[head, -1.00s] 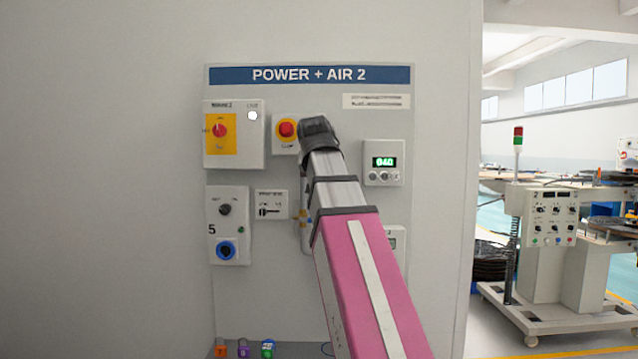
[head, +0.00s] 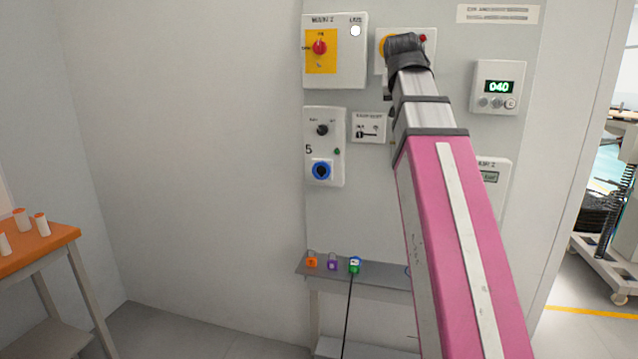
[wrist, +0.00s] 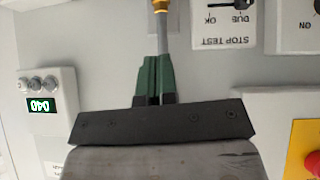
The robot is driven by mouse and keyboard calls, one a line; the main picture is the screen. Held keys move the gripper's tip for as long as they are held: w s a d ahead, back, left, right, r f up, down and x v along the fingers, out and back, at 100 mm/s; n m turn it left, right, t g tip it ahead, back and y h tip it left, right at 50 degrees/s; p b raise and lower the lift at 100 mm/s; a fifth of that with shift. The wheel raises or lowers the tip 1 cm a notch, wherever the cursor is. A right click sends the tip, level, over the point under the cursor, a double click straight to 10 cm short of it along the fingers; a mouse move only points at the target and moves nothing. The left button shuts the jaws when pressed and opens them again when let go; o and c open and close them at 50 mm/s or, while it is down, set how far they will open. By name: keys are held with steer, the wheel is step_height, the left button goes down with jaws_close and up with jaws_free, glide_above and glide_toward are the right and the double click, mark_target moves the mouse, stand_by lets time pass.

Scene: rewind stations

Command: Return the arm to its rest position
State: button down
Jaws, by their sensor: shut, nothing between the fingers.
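My arm reaches up in front of the wall panel (head: 450,60) in the head view, with a pink lower link, silver upper links and a dark wrist end. The wrist end covers the middle of the emergency stop box (head: 381,64), whose yellow edge shows beside it. My gripper's fingers are hidden in the head view. In the wrist view my gripper (wrist: 154,62) has green fingers, close together and holding nothing. A grey pipe with an orange fitting (wrist: 160,5) lines up with the fingertips. I cannot tell whether they touch.
A grey shelf (head: 385,276) holds small coloured padlocks. An orange table (head: 40,250) stands at left. Between them is free floor.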

steer(key=w+a+f+n+g+y, duration=0.1)
steer(key=w+f+g, duration=0.1)
steer(key=f, duration=1.5)
steer(key=w+a+f+n+g+y, duration=0.1)
steer(key=w+f+g, duration=0.1)
steer(key=f, duration=1.6)
steer(key=s+f+g, duration=0.1)
steer(key=s+f, duration=0.3)
steer(key=f, duration=0.6)
steer(key=s+a+f+g, duration=0.1)
steer(key=s+f, duration=0.3)
steer(key=f, duration=0.6)
steer(key=s+f+g+y, duration=0.1)
steer(key=s+f, duration=0.3)
steer(key=f, duration=0.6)
steer(key=shift+a+n+g, duration=0.25)
steer(key=shift+n+g, duration=0.05)
steer(key=shift+g, duration=0.4)
